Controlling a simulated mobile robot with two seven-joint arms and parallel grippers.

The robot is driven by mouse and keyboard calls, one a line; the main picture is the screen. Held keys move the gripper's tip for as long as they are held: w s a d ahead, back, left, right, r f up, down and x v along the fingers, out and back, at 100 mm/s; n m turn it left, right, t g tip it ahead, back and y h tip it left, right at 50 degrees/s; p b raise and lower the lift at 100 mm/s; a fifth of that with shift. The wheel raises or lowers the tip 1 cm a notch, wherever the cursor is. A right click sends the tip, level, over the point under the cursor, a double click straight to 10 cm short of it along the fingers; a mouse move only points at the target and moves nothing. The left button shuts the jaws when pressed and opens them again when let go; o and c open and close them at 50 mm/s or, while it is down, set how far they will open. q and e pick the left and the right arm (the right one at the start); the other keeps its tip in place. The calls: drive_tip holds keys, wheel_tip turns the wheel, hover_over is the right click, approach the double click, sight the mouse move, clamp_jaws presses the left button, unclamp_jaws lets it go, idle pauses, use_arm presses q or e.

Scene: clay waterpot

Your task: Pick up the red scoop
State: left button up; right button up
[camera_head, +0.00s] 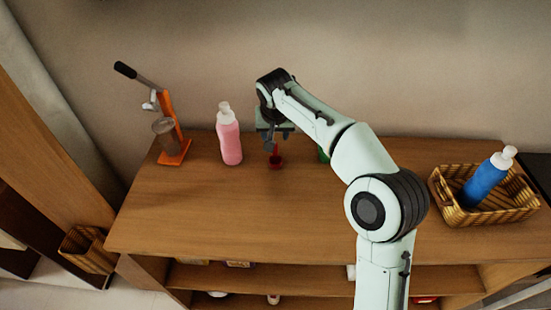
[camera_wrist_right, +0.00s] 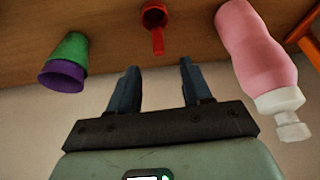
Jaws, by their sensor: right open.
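The red scoop (camera_head: 276,158) lies on the wooden counter near its back edge, right of the pink bottle. In the right wrist view the scoop (camera_wrist_right: 156,20) shows its round bowl, with its handle pointing toward my gripper. My right gripper (camera_head: 272,144) is just behind and above the scoop in the head view. In the right wrist view its two fingers (camera_wrist_right: 156,78) are apart with nothing between them, and the scoop's handle end is a little beyond the fingertips, roughly in line with the gap. My left gripper is not in view.
The pink bottle (camera_head: 229,138) stands close left of the scoop. A green and purple cup (camera_wrist_right: 65,62) is on the other side, mostly hidden by my arm in the head view. An orange press (camera_head: 174,150) and a basket (camera_head: 447,207) with a blue bottle (camera_head: 487,180) stand farther out.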

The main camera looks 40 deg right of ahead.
sight(275, 156)
drive_tip(key=x, duration=1)
drive_tip(key=shift+f+b, duration=0.4)
drive_tip(key=shift+f, duration=0.05)
clamp_jaws()
